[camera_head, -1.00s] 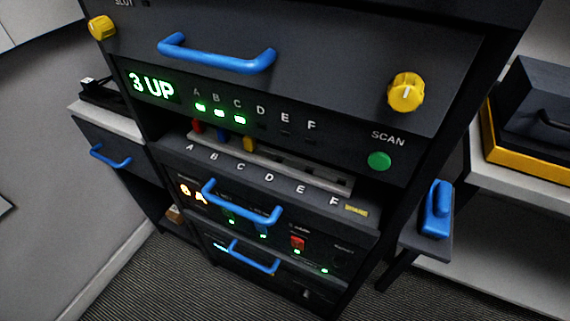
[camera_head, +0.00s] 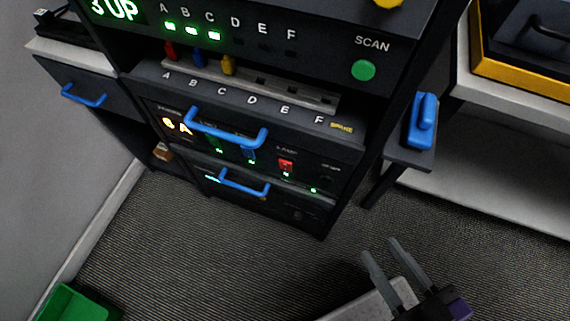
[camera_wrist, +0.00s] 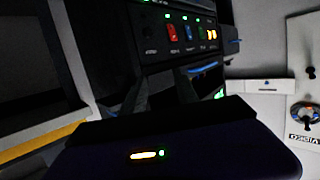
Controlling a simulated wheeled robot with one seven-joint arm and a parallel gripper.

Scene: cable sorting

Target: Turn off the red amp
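A red switch (camera_head: 286,165) sits on the dark front panel of a unit in the rack, right of a blue switch (camera_head: 249,154) and a green one (camera_head: 217,143). A small green light glows below each. An orange readout (camera_head: 177,126) glows at the panel's left. In the wrist view the panel appears turned over, with the red switch (camera_wrist: 171,33) near the top. My gripper (camera_head: 380,247) is at the lower right of the head view, low in front of the rack. Its fingers are apart with nothing between them, and it is clear of the red switch.
A blue handle (camera_head: 228,134) crosses in front of the panel's upper part. Another blue handle (camera_head: 244,186) is on the unit below. A side shelf with a blue handle (camera_head: 422,121) juts out at the right. A green bin (camera_head: 75,304) is at lower left.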

